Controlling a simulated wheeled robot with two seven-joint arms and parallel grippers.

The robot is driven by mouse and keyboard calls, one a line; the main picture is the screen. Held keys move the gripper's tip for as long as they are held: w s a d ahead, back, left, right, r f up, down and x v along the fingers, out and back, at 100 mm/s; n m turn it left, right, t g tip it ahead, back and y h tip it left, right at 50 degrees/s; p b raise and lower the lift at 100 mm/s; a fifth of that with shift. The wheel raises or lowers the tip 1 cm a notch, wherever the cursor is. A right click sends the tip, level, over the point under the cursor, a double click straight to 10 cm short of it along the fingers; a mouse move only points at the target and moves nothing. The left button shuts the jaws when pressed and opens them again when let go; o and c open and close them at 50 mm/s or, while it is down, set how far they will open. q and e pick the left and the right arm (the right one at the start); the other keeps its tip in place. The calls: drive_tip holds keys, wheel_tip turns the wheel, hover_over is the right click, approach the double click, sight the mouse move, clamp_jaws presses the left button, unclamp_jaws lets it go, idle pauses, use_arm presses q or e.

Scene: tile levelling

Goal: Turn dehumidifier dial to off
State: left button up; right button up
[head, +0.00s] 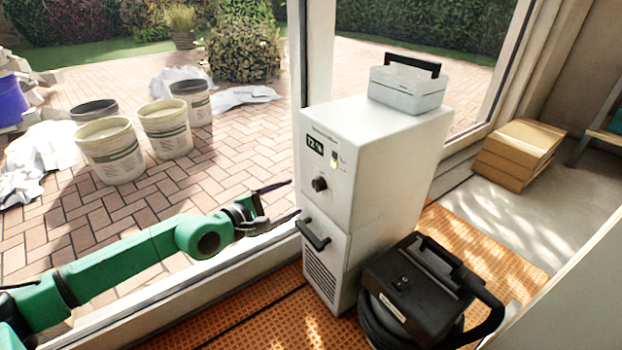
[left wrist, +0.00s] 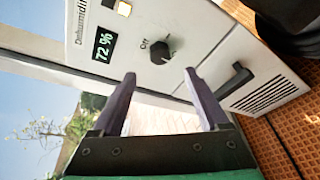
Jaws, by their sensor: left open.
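The white dehumidifier (head: 324,240) stands upright on the orange mat by the window. Its black dial (head: 319,184) sits on the front panel below a display that reads 72 % in the left wrist view. The dial (left wrist: 160,52) also shows there, with the word Off printed beside it. My left gripper (head: 292,197) is open and empty, just in front of the panel. In the left wrist view its two fingers (left wrist: 158,86) point at the panel, apart from the dial, which lies beyond the gap between their tips. My right gripper is not in view.
A black handle (head: 313,235) juts from the front below the dial. A black vacuum-like machine (head: 418,285) stands at the dehumidifier's right. A pale case (head: 407,90) sits on top. Cardboard boxes (head: 518,153) lie at right; buckets (head: 111,150) stand outside.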

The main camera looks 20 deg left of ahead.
sight(316, 186)
use_arm(q)
drive_tip(key=b+x, duration=0.1)
drive_tip(key=x, duration=0.6)
drive_tip(key=shift+w+f+b, duration=0.2)
drive_tip(key=shift+w+b, duration=0.05)
drive_tip(key=shift+b, duration=0.1)
drive_tip(key=shift+w+d, duration=0.35)
drive_tip(key=shift+w, duration=0.15)
clamp_jaws()
